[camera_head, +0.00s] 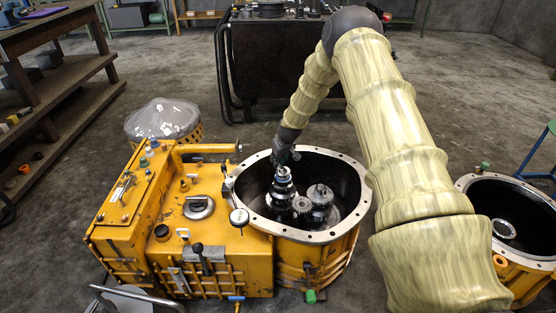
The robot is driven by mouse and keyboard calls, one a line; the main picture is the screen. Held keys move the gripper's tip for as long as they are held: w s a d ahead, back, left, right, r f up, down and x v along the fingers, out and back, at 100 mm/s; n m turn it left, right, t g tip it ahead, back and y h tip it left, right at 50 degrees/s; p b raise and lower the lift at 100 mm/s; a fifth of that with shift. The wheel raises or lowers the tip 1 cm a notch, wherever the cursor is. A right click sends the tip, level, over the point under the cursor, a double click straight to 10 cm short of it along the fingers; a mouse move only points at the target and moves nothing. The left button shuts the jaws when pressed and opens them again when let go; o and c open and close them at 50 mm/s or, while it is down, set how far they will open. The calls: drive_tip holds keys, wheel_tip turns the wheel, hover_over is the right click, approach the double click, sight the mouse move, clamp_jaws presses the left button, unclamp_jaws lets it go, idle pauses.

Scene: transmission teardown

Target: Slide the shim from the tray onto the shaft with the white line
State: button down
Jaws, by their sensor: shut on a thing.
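My gripper (286,158) is at the end of my arm, inside the far rim of the open round yellow housing. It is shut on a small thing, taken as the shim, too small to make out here. Just below it stands the taller left gear shaft (282,189), upright in the housing, with a pale top close under the fingers. I cannot tell whether they touch. A shorter shaft (320,194) stands to its right, with a small gear (301,204) between them. The white line cannot be made out on either shaft. I cannot pick out the tray for certain.
The housing's bolted metal rim (262,222) surrounds the shafts. A yellow gearbox body (215,250) with fittings adjoins at left. A dial gauge (239,217) stands at the rim's left side. A second open housing (510,215) is at right, partly behind my arm. Shelves (60,85) stand far left.

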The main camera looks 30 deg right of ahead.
drive_tip(key=shift+f+b, duration=0.3)
drive_tip(key=shift+f, duration=0.55)
drive_tip(key=c, duration=0.8)
unclamp_jaws()
drive_tip(key=shift+r, duration=0.1)
drive_tip(key=shift+r+p, duration=2.65)
drive_tip(key=shift+r, duration=1.35)
